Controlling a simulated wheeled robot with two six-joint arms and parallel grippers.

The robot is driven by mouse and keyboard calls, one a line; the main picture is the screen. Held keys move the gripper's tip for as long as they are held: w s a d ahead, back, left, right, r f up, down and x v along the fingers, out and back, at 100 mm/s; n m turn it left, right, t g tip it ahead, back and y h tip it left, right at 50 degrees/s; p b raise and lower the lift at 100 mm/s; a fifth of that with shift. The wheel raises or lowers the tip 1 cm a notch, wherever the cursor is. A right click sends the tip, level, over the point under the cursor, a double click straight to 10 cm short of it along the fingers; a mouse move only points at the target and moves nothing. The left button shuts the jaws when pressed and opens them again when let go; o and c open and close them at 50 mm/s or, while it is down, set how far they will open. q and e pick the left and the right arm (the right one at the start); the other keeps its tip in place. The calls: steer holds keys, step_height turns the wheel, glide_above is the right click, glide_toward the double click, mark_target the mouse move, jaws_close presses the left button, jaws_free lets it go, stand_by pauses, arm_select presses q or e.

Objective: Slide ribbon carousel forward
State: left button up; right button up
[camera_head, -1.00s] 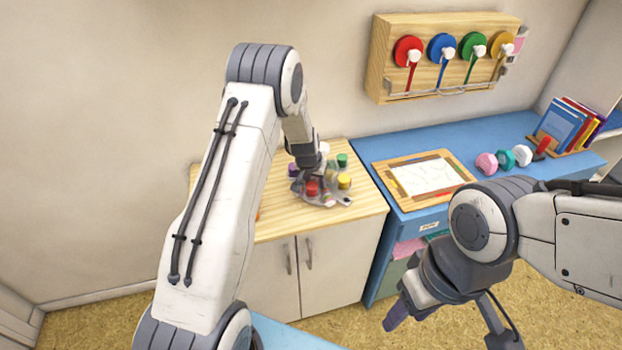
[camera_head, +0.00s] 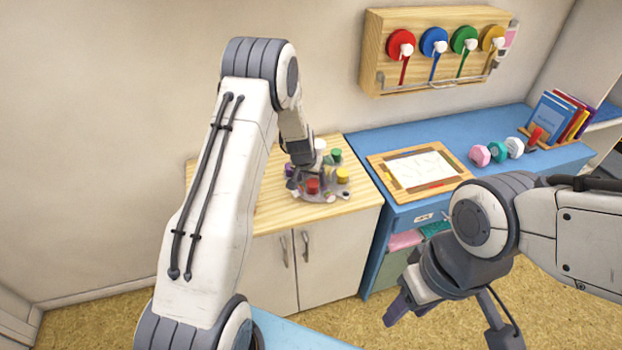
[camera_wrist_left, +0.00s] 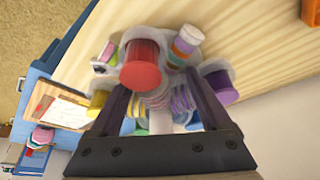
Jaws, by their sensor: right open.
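The ribbon carousel, a grey lobed tray (camera_head: 318,196), stands on the light wooden cabinet top. It carries red (camera_head: 313,186), yellow (camera_head: 342,175), green (camera_head: 336,154) and purple spools and a white cup. My left gripper (camera_head: 306,180) is down among the spools from above. In the left wrist view its two dark fingers (camera_wrist_left: 157,82) are spread apart, with striped discs and a white post between them. The red spool (camera_wrist_left: 141,65) is beyond the fingertips, the purple one (camera_wrist_left: 221,86) beside one finger. Finger contact is hard to see. My right gripper (camera_head: 445,318) is open and empty, away from the carousel.
The blue desk (camera_head: 460,137) adjoins the cabinet on the right, with a framed paper (camera_head: 420,170), several coloured items and books (camera_head: 560,116). A ribbon rack (camera_head: 435,52) hangs on the wall. Bare wood (camera_head: 355,205) lies in front of the carousel.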

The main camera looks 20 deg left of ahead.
arm_select(q)
steer(key=b+v, duration=0.1)
steer(key=v, duration=0.9)
steer(key=shift+r, duration=0.2)
steer(key=shift+s, duration=0.15)
